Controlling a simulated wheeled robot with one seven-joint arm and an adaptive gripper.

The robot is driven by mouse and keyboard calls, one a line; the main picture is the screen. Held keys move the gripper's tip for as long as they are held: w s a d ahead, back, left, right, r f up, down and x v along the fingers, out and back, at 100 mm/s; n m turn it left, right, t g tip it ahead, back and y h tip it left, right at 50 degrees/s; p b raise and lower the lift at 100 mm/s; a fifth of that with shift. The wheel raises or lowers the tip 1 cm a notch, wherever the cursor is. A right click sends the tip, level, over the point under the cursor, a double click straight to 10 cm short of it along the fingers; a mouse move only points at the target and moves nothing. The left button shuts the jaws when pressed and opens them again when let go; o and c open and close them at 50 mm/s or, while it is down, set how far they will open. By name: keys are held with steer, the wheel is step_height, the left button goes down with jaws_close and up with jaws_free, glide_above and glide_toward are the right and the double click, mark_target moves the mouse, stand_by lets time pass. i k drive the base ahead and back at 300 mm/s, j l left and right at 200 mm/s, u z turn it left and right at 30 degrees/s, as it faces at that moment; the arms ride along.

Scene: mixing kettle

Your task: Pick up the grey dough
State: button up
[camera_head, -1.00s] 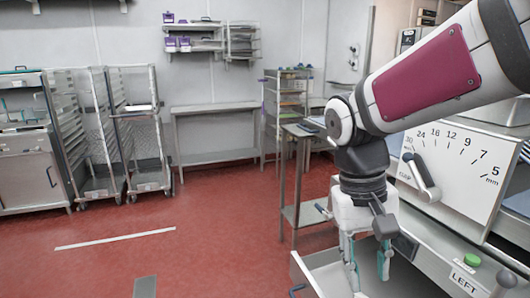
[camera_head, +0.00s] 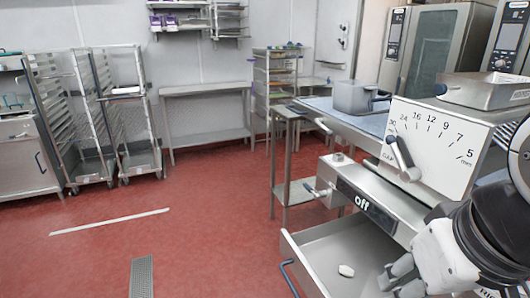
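A small pale grey-white lump (camera_head: 346,270), which looks like the dough, lies on the floor of the open metal drawer (camera_head: 318,250) at the bottom of the picture. It lies alone, apart from the drawer's walls. My gripper (camera_head: 398,278) is at the lower right, to the right of the lump and not touching it.
The machine with the thickness dial (camera_head: 432,135) and a lever (camera_head: 403,158) stands above the drawer. A grey metal container (camera_head: 354,97) sits on the blue worktop behind. Racks (camera_head: 110,110) and a steel table (camera_head: 205,90) line the back. The red floor at left is clear.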

mark_target(344, 270)
steer(key=z, duration=0.2)
steer(key=j+z, duration=0.15)
steer(key=i+j+z, duration=0.2)
steer(key=z, duration=0.15)
steer(key=i+j+z, duration=0.15)
steer(key=j+z, duration=0.2)
